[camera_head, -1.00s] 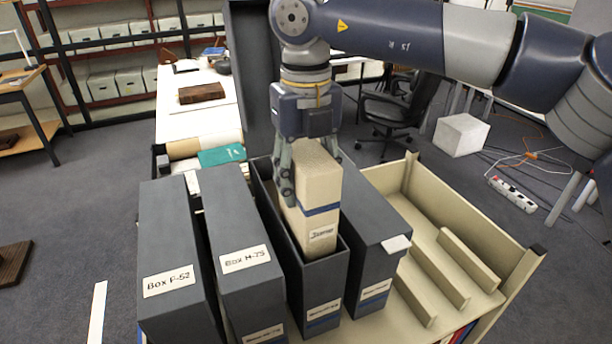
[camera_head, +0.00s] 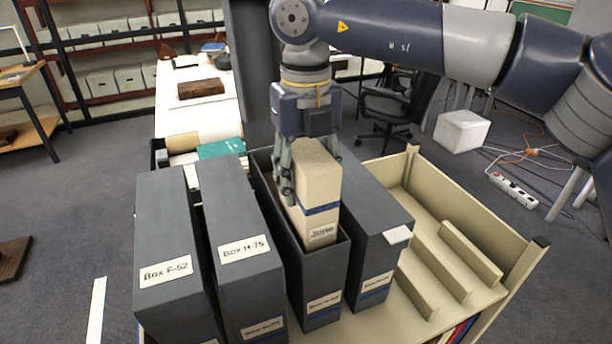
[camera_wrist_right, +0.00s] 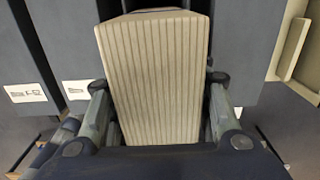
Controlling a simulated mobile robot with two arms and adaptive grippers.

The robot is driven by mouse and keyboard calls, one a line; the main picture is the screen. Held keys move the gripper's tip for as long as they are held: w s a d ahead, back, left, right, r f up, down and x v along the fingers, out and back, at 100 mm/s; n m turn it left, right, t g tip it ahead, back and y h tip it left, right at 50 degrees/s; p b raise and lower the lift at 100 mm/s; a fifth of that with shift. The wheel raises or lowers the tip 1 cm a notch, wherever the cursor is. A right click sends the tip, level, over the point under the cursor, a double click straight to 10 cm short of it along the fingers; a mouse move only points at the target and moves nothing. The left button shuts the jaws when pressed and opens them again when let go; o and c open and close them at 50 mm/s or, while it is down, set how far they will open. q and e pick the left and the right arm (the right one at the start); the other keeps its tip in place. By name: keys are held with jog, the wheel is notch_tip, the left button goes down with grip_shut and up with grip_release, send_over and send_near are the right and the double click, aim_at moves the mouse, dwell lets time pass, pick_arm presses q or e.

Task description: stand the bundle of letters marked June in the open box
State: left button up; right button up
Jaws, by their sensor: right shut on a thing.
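The bundle of letters (camera_head: 320,187) is cream with a blue band and a small handwritten label, which seems to read June. My right gripper (camera_head: 308,180) is shut on its upper part from above. The bundle is upright in the open grey box (camera_head: 320,290), its lower end inside the walls and its top well above the rim. I cannot tell whether it touches the bottom. In the right wrist view, the bundle's ridged top (camera_wrist_right: 155,75) lies between the two fingers (camera_wrist_right: 158,115). My left gripper is not in view.
Grey boxes Box F-52 (camera_head: 165,250) and Box H-75 (camera_head: 240,235) stand to the left, and another grey box (camera_head: 375,240) stands close on the right. The cream cart's right side (camera_head: 450,235) has low dividers and free room.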

jog(key=shift+f+b, duration=1.5)
jog(key=shift+f, duration=0.45)
jog(key=o, duration=1.5)
jog(key=shift+r, duration=0.1)
jog(key=shift+r+p, duration=2.1)
jog(key=shift+r, duration=0.85)
jog(key=shift+f, duration=0.1)
